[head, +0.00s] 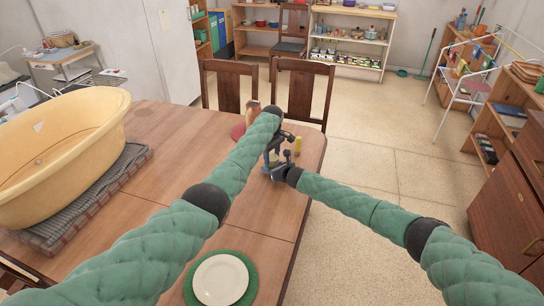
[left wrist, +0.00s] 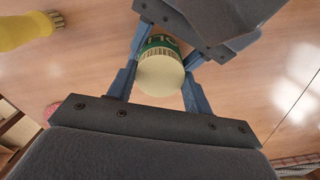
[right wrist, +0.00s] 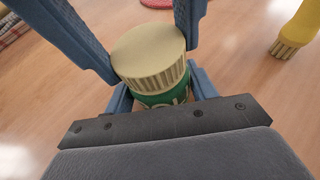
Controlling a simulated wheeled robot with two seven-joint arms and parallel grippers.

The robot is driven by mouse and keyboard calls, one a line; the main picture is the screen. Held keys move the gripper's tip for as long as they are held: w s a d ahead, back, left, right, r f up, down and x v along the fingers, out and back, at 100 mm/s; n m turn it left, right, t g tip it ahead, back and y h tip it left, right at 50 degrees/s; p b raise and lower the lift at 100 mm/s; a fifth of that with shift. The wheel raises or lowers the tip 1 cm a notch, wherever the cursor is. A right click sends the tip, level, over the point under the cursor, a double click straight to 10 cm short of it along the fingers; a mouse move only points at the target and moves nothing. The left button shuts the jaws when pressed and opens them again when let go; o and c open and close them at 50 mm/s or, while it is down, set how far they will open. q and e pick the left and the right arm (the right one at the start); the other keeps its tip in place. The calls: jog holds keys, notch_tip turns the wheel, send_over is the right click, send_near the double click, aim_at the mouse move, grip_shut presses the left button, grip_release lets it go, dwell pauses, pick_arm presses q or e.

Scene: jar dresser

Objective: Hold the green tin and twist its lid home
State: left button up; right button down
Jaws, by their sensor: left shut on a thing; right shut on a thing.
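The green tin shows lettering in the left wrist view (left wrist: 160,42) and in the right wrist view (right wrist: 165,99). Its cream, ridged lid (right wrist: 150,55) sits on top of the green body, and its round face shows in the left wrist view (left wrist: 160,76). My left gripper (left wrist: 158,88) is shut on the lid, one finger on each side. My right gripper (right wrist: 160,95) is shut on the green body below it. In the head view both grippers meet over the table's far right part and hide most of the tin. Whether the lid is fully seated cannot be told.
A large yellow tub (head: 60,150) on a folded cloth fills the left. A white plate (head: 220,280) on a green mat lies near the front. Chairs (head: 300,90) stand behind.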

pick_arm(q)
jog(key=m, duration=0.5)
jog(key=shift+w+m, duration=0.1)
jog(key=shift+m, duration=0.2)
jog(key=m, duration=0.6)
jog(key=shift+a, duration=0.1)
jog(key=o, duration=1.1)
jog(key=shift+r, duration=2.2)
jog(key=shift+c, duration=0.4)
